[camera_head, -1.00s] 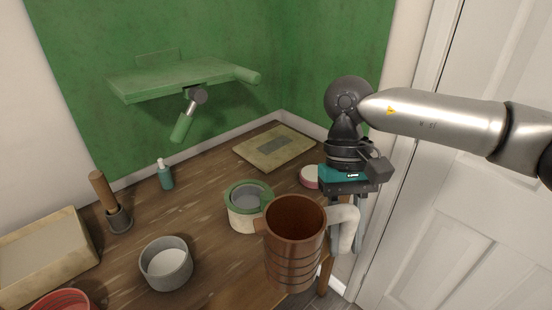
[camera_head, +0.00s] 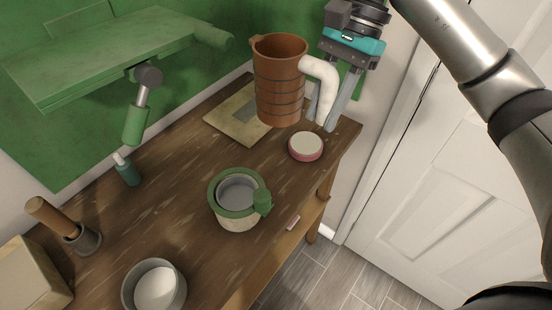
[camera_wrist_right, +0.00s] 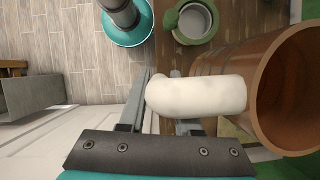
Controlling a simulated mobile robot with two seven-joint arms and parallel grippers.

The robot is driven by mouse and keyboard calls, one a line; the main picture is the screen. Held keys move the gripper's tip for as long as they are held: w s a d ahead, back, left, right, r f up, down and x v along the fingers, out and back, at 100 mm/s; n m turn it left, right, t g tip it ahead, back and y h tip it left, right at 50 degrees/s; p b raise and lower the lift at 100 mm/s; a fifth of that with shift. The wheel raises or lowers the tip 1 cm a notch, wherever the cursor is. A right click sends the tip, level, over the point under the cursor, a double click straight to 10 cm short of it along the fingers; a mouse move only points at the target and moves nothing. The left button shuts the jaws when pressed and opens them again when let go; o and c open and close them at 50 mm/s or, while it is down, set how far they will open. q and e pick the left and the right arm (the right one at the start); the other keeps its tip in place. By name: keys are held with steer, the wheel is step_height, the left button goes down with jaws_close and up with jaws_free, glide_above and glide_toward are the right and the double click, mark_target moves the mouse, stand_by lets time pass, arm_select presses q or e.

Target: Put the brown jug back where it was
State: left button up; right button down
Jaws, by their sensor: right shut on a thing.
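The brown jug (camera_head: 280,85) is upright, with dark bands around it and a white handle (camera_head: 322,80) on its right side. My right gripper (camera_head: 328,112) is shut on that handle, and the jug appears to be held above the far right part of the wooden table (camera_head: 185,190). In the right wrist view the white handle (camera_wrist_right: 200,97) lies between the fingers, and the jug's open mouth (camera_wrist_right: 295,90) faces right. The jug hides part of the flat beige board (camera_head: 232,122) behind it. My left gripper is not in view.
A red-rimmed round dish (camera_head: 306,147) sits near the table's right edge, below the jug. A green-rimmed pot (camera_head: 225,212), grey bowl (camera_head: 150,290), teal bottle (camera_head: 128,172) and wooden-handled tool (camera_head: 55,220) stand on the table. A green wall shelf (camera_head: 110,55) hangs at left.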

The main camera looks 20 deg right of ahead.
steer(key=shift+w+f, duration=0.15)
steer(key=shift+f, duration=0.1)
steer(key=shift+f+b, duration=0.65)
steer(key=shift+f, duration=9)
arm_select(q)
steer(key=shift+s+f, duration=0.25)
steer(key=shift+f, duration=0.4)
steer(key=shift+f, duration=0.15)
arm_select(e)
steer(key=shift+f, duration=0.2)
steer(key=c, duration=0.6)
jaws_free()
steer(key=shift+r, duration=0.1)
